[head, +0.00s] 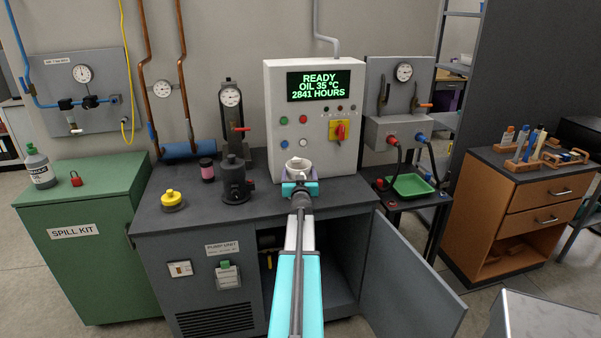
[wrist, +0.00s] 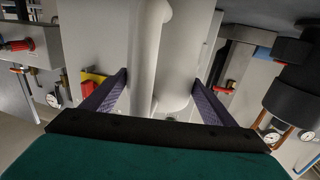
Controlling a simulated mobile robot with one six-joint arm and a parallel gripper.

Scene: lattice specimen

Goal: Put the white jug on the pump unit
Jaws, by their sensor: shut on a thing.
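The white jug (head: 298,164) is in my gripper (head: 300,187), over the top of the pump unit in front of the control box. Only its upper part shows in the head view; my gripper hides the rest. In the wrist view, the jug's pale body and handle (wrist: 150,50) stand between the two purple fingers of my gripper (wrist: 160,85). The pump unit (head: 205,224) is a dark grey cabinet with a black top and an open right door. I cannot tell whether the jug's base touches the top.
A white control box (head: 277,95) with a lit display stands right behind the jug. A dark filter housing (head: 236,184) and a yellow-capped item (head: 172,201) stand to the left. The top right of the jug is mostly clear. The open door (head: 410,275) sticks out in front.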

